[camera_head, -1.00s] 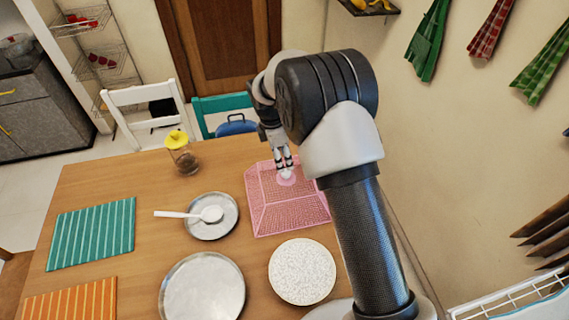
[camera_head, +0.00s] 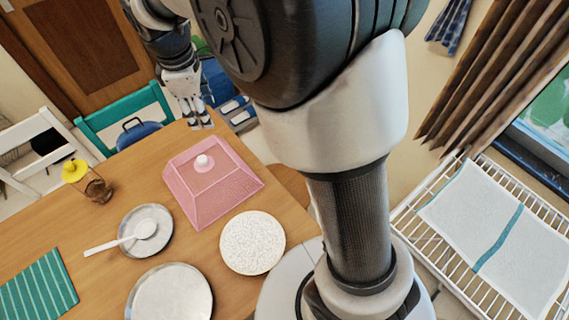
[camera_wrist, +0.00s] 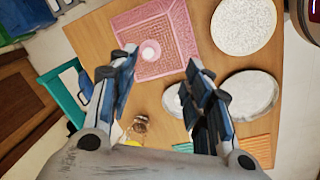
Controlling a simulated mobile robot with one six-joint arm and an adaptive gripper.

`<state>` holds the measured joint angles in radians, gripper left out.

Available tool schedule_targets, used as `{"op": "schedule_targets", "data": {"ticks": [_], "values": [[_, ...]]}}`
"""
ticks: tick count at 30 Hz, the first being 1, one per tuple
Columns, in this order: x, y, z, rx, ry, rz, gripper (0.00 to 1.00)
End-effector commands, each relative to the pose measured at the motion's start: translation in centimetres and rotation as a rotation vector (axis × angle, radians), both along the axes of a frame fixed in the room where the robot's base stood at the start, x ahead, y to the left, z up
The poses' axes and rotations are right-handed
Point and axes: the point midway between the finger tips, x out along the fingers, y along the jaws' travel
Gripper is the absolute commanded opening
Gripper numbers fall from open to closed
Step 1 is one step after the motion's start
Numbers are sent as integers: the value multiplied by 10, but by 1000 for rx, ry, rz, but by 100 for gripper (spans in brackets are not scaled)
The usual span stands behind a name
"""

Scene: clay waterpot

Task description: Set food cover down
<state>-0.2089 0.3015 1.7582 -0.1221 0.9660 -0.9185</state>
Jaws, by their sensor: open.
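The pink mesh food cover (camera_head: 222,190) with a white knob on top rests upright on the wooden table (camera_head: 105,232), near its back right edge. It also shows in the wrist view (camera_wrist: 178,48). My gripper (camera_head: 198,122) is open and empty, behind and above the cover near the table's far edge, apart from the knob. In the wrist view, the fingers of my gripper (camera_wrist: 158,75) are spread with nothing between them that they touch.
A speckled white plate (camera_head: 252,243), a metal plate with a white spoon (camera_head: 148,228), a larger metal plate (camera_head: 170,295) and a yellow-lidded jar (camera_head: 97,190) share the table. Chairs (camera_head: 125,115) stand behind it. A white rack with a cloth (camera_head: 490,225) is at right.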

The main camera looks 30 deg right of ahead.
Motion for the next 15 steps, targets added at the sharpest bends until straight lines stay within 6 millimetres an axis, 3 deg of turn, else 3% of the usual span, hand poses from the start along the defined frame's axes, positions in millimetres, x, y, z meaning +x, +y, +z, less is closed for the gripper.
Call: {"op": "schedule_targets", "data": {"ticks": [1,6,10,15], "values": [[-18,-10,19,23,-29,-80,45],[-83,-37,60,104,-106,-368,45],[-135,-53,76,172,-161,-584,45],[-200,-68,77,269,-226,-854,45]]}}
